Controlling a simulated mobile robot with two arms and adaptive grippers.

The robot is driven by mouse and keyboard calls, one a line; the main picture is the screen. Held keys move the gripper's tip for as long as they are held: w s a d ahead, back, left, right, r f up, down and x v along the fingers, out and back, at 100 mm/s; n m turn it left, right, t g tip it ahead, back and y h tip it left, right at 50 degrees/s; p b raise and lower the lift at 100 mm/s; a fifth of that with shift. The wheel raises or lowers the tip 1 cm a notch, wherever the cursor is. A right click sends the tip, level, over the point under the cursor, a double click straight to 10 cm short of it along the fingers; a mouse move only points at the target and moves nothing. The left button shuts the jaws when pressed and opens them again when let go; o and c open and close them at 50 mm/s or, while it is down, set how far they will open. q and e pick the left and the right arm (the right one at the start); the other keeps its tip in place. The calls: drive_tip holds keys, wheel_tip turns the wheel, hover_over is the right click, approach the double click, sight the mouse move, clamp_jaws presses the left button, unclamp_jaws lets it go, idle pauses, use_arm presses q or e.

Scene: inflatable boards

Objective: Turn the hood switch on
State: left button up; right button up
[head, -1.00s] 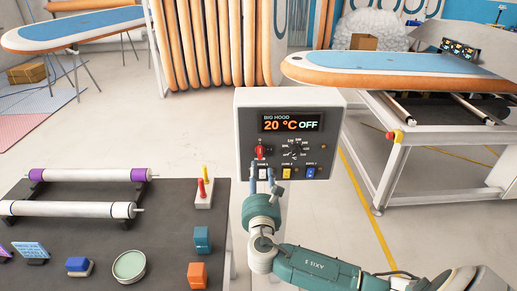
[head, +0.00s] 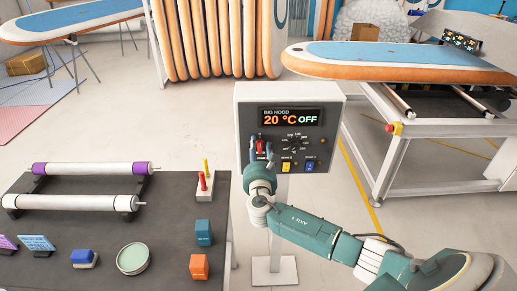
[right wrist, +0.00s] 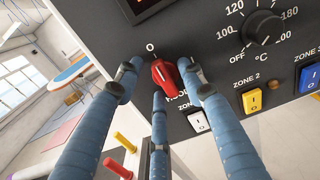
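The grey control box (head: 330,120) reads "BIG HOOD", "20 °C" and "OFF" on its display (head: 291,119). The red hood switch (head: 261,147) is at the left of its front panel. In the right wrist view the red switch (right wrist: 165,76) sits just below a "0" mark, its lower label partly covered. My right gripper (head: 262,148) is at the switch; in the right wrist view its blue fingers (right wrist: 162,78) are spread around it, open. I cannot tell whether they touch it. My left gripper is not in view.
A black temperature dial (right wrist: 262,27) and white (right wrist: 198,121), yellow (right wrist: 252,100) and blue (right wrist: 309,77) zone switches are close to the right. A dark table (head: 160,210) with rollers and small items stands left. An inflatable board (head: 400,62) lies on a frame behind.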

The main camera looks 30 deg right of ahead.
drive_tip(key=c, duration=0.9)
drive_tip(key=shift+c, duration=0.2)
